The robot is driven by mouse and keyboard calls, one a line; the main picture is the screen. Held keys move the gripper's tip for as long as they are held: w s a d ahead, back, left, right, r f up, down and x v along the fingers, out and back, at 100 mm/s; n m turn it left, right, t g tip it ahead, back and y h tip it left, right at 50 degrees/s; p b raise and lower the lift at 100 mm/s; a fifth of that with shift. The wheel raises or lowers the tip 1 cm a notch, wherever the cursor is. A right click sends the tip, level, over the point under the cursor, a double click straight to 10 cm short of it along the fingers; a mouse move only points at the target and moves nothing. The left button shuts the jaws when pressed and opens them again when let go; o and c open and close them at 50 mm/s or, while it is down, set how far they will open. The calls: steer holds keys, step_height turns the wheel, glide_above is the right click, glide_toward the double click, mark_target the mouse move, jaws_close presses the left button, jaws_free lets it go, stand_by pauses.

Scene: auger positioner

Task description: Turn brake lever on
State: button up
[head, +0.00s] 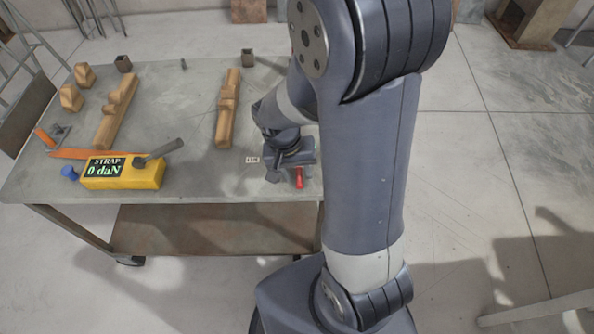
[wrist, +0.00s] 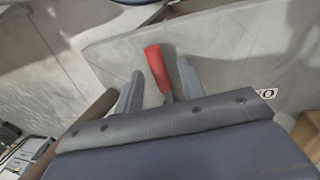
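A red-handled lever (head: 299,178) stands near the front right of the grey worktable, partly hidden behind my arm. I take it to be the brake lever. It also shows in the wrist view (wrist: 157,68), with its red grip between the two fingers of my gripper (wrist: 157,84). The fingers are apart, with visible gaps on both sides of the lever. In the head view my gripper (head: 290,172) is right at the lever, and its fingers are hard to make out. The lever's base is hidden by my gripper body.
The worktable (head: 195,185) holds a yellow box (head: 125,172) reading "STRAP 0 daN", an orange strap (head: 80,154), wooden blocks (head: 115,112) and another wooden piece (head: 228,108). A small label (head: 252,160) lies left of my gripper. Open floor (head: 470,170) is on the right.

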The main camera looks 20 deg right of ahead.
steer(key=shift+c, duration=0.4)
jaws_close()
